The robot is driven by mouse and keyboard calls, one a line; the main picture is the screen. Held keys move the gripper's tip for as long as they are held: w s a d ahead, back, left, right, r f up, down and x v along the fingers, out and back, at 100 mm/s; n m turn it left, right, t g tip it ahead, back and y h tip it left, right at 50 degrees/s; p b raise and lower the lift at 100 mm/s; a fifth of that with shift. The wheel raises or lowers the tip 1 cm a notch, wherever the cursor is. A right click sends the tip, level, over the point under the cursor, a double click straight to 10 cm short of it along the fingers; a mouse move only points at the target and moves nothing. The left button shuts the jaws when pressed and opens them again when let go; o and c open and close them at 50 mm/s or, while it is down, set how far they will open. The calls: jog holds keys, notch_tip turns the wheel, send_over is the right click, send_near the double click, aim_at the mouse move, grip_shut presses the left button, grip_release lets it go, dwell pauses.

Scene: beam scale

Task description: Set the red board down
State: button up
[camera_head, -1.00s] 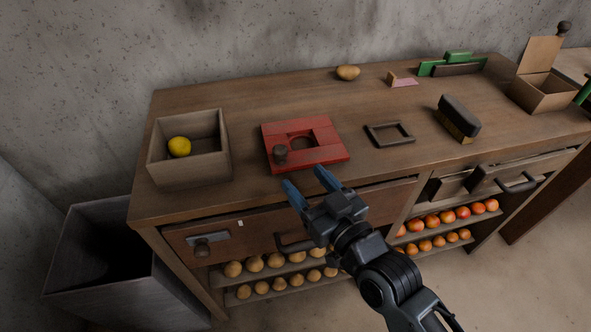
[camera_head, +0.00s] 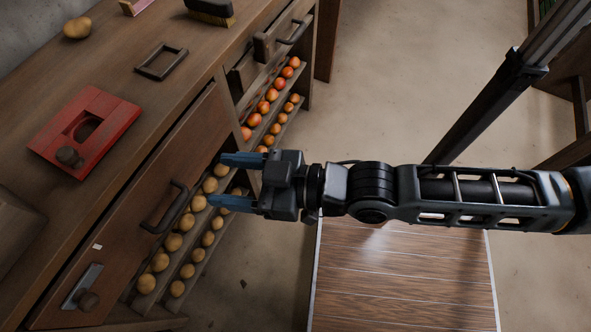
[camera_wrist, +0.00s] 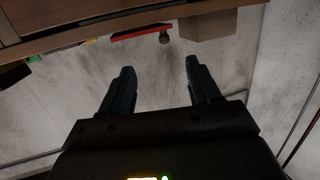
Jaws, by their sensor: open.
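The red board (camera_head: 104,113) lies flat on the wooden counter top, at the left in the head view. It has a recessed opening in its middle and a dark round knob (camera_head: 69,156) near one edge. In the wrist view the red board (camera_wrist: 142,31) shows edge-on at the top. My gripper (camera_head: 222,181) is open and empty. It is apart from the board, to its right in the head view, off the counter's front side. In the wrist view nothing is between the fingers (camera_wrist: 158,80).
The counter has a drawer with a dark handle (camera_head: 165,207) and shelves of potatoes (camera_head: 173,242) and tomatoes (camera_head: 254,120) below. A small dark frame (camera_head: 161,62), a brush (camera_head: 210,14) and a potato (camera_head: 77,28) lie on top. Open floor (camera_head: 380,80) spreads to the right.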

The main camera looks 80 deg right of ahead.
jog(key=s+r+g, duration=0.1)
jog(key=s+r, duration=0.4)
jog(key=s, duration=0.7)
jog(key=shift+s+a+g, duration=0.25)
jog(key=shift+s+g, duration=0.05)
dwell(0.3)
